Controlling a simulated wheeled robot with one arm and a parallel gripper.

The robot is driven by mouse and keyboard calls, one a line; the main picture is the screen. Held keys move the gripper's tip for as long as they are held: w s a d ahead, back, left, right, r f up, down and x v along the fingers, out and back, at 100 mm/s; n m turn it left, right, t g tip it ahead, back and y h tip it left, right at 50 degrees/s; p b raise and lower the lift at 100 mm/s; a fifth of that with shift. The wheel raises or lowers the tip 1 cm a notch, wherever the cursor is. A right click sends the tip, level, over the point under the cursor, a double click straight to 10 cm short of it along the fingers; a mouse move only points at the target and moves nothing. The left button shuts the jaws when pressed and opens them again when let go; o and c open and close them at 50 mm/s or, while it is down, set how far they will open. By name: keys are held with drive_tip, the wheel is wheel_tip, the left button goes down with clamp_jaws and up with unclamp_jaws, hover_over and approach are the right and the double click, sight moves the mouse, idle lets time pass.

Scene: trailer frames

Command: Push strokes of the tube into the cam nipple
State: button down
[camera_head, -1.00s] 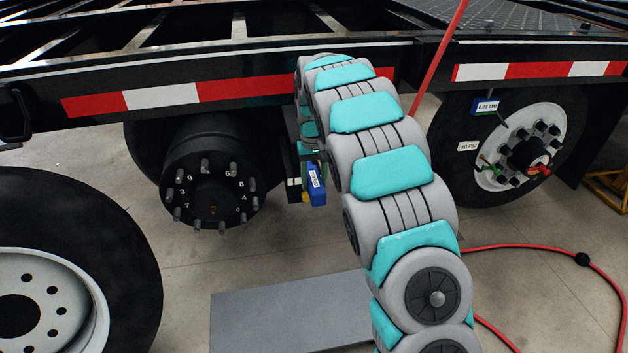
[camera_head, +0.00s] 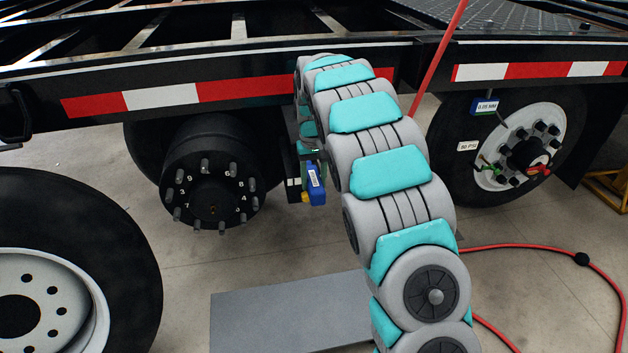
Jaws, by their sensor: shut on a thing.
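My arm reaches from the bottom right up to beneath the trailer frame. My gripper (camera_head: 312,151) is at its far end, mostly hidden behind my own arm links, and is shut on a blue tool. The blue tool (camera_head: 316,184) has a white label and hangs just right of the wheel hub, with a small yellow part beside it. The bare black hub (camera_head: 212,187) with several studs is left of the gripper. I cannot make out the tube or the cam nipple, so I cannot tell whether they touch.
A loose wheel (camera_head: 125,262) stands at lower left, and a mounted wheel (camera_head: 555,118) is at right. A grey plate (camera_head: 285,315) lies on the floor. A red hose (camera_head: 520,248) curves across the right.

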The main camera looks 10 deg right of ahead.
drive_tip(key=shift+w, duration=0.25)
drive_tip(key=shift+s, duration=0.55)
idle(0.7)
drive_tip(key=s+b, duration=0.3)
drive_tip(key=s, duration=0.7)
idle(1.1)
idle(0.4)
